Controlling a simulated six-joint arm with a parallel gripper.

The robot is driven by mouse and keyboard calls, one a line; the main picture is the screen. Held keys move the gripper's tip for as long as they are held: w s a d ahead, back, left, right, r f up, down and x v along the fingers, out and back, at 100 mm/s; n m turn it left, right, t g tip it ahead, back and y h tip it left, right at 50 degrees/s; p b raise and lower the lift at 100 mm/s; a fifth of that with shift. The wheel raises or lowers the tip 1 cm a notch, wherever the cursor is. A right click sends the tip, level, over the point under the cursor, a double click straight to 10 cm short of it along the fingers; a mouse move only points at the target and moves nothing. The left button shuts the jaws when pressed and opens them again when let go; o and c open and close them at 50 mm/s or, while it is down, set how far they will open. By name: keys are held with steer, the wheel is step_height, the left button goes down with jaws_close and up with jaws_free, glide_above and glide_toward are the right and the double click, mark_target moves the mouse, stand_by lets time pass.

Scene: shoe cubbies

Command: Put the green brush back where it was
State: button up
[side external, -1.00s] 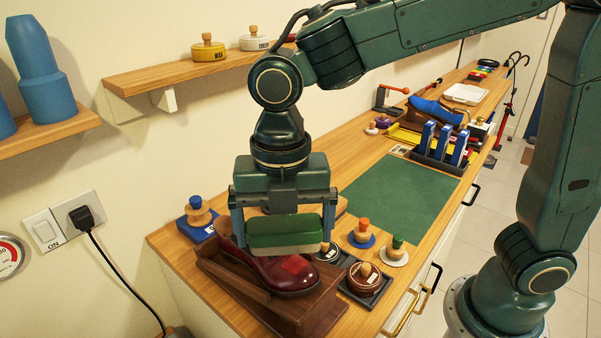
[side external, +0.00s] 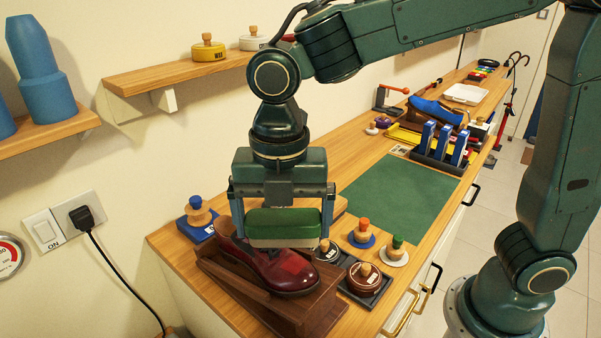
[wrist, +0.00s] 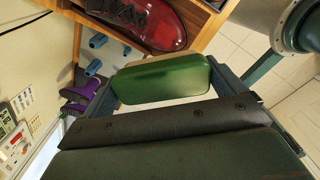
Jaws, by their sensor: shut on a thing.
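My gripper (side external: 283,222) is shut on the green brush (side external: 284,222), with one finger at each end of it. The brush has a green top and a paler lower side, and is held roughly level just above the dark red shoe (side external: 277,268). In the wrist view the green brush (wrist: 162,79) sits between the fingers, with the dark red shoe (wrist: 140,22) beyond it. The shoe rests on a brown wooden stand (side external: 225,275). I cannot tell whether the brush touches the shoe. The counter directly behind the gripper is partly hidden.
A blue-knobbed piece (side external: 198,212) stands left of the shoe. Red-knobbed (side external: 362,232) and green-knobbed (side external: 396,251) pieces and a brown round tin (side external: 363,279) stand to its right. The green mat (side external: 405,195) is bare. A wall shelf (side external: 190,72) holds tins.

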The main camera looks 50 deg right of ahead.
steer(key=w+d+f+m, duration=0.2)
steer(key=w+d+f, duration=0.1)
steer(key=w+d, duration=0.5)
steer(key=w+d+f+m, duration=0.3)
steer(key=w+d, duration=0.6)
steer(key=d, duration=0.3)
steer(key=w+d+f+m, duration=0.3)
steer(key=w+d+f, duration=0.1)
steer(key=w+d, duration=0.5)
steer(key=shift+d+f, duration=0.3)
steer(key=shift+d, duration=0.55)
steer(key=shift+f, duration=0.15)
steer(key=shift+f, duration=4.9)
steer(key=shift+f, duration=0.1)
